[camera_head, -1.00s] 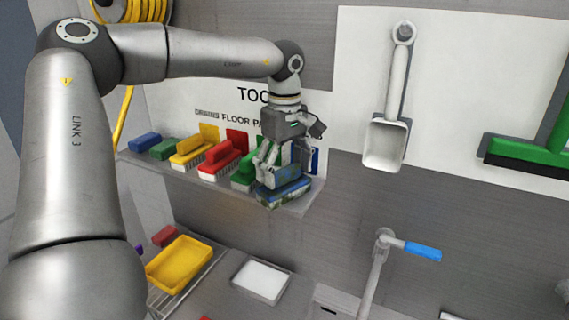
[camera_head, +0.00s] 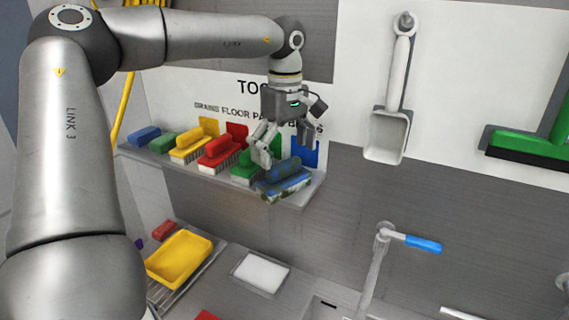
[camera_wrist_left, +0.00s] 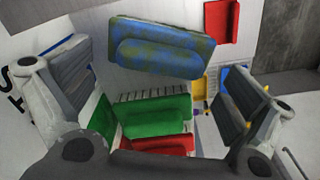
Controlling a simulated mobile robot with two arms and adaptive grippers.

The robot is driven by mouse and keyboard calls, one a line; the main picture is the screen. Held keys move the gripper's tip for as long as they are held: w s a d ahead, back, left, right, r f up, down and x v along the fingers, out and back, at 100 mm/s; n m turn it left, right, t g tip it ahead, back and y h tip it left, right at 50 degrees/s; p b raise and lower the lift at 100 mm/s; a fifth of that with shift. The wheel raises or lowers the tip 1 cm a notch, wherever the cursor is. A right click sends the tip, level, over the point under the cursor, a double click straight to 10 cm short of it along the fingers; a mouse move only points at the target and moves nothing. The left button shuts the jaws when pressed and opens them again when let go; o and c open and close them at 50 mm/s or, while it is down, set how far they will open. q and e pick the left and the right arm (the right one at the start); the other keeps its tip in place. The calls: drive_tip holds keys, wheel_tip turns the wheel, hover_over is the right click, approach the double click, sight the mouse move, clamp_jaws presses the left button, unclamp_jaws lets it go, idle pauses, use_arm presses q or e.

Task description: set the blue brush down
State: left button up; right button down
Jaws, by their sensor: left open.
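The blue brush (camera_head: 284,176) rests on the right end of the wall shelf (camera_head: 312,190), beside the green brush (camera_head: 246,172). Its blue body has greenish-brown smears, and green bits show along its lower edge. My left gripper (camera_head: 284,155) is open just above and behind the blue brush, its fingers spread apart and holding nothing. In the left wrist view, the blue brush (camera_wrist_left: 160,47) lies ahead of the open fingers, apart from both. The green brush (camera_wrist_left: 152,118) shows nearer, between the fingers. My right gripper is in no view.
Red (camera_head: 220,150) and yellow (camera_head: 190,146) brushes stand farther left on the shelf. A white scoop (camera_head: 388,135) and a green squeegee (camera_head: 530,146) hang to the right. Below are a yellow tray (camera_head: 180,258), a white tray (camera_head: 262,271) and a blue-handled tap (camera_head: 423,244).

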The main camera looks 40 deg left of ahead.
sight(285, 162)
use_arm(q)
wheel_tip(285, 162, up, 10)
drive_tip(key=b, duration=0.1)
drive_tip(key=shift+f, duration=0.25)
idle(0.5)
